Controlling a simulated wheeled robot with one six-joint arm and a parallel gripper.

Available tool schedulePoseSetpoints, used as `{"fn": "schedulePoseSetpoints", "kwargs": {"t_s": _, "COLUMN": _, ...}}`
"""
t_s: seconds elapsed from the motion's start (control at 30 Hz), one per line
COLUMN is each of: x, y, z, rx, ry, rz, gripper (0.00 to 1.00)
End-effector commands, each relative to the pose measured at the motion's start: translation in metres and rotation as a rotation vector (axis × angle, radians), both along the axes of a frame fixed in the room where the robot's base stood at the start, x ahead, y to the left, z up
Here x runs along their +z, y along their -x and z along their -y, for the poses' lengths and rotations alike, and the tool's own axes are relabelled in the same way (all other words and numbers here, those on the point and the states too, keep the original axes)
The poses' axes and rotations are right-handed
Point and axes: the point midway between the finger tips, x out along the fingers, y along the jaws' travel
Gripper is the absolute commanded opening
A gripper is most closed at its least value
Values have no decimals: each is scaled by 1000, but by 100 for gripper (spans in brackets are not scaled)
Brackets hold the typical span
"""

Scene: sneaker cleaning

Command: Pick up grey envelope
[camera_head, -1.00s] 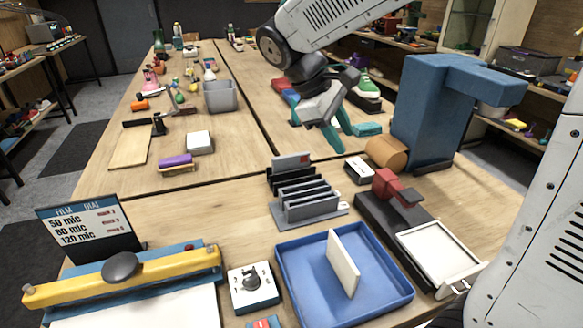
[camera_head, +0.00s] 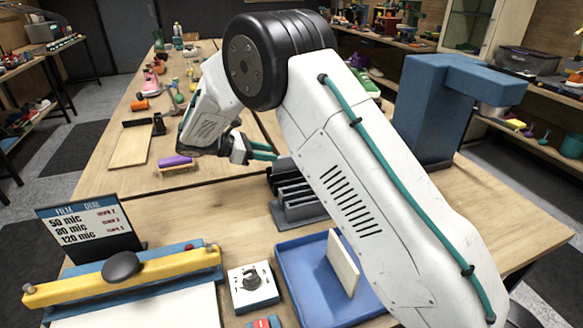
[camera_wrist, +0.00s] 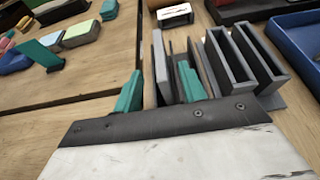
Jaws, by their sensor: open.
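The slotted rack (camera_head: 300,212) stands on the table behind the blue tray, partly covered by my arm. In the wrist view, its grey upright dividers (camera_wrist: 232,62) fill the middle right. A thin grey upright panel, apparently the grey envelope (camera_wrist: 160,62), stands at the rack's left end in that view. My gripper (camera_wrist: 158,90) is open, with one teal finger left of this panel and the other to its right among the dividers. I cannot tell whether either finger touches it. In the head view, my gripper (camera_head: 263,151) is at the rack's far end, and the envelope is hidden.
The blue tray (camera_head: 300,290) holds a leaning cream board (camera_head: 343,262). A tall blue press (camera_head: 425,110) stands right. The yellow-barred sealer (camera_head: 150,268) and a dial box (camera_head: 251,287) are in front. A purple-topped brush (camera_head: 177,164) lies left.

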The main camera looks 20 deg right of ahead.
Motion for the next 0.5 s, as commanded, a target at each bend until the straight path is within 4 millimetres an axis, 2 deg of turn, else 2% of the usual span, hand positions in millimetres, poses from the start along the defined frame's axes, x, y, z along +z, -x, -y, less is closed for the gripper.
{"fn": "schedulePoseSetpoints", "kwargs": {"t_s": 0.33, "x": -15, "y": 0, "z": 33, "rx": -3, "ry": 0, "rz": -1, "gripper": 41}}
{"fn": "schedulePoseSetpoints", "kwargs": {"t_s": 0.5, "x": -27, "y": -1, "z": 57, "rx": -5, "ry": -1, "rz": 0, "gripper": 41}}
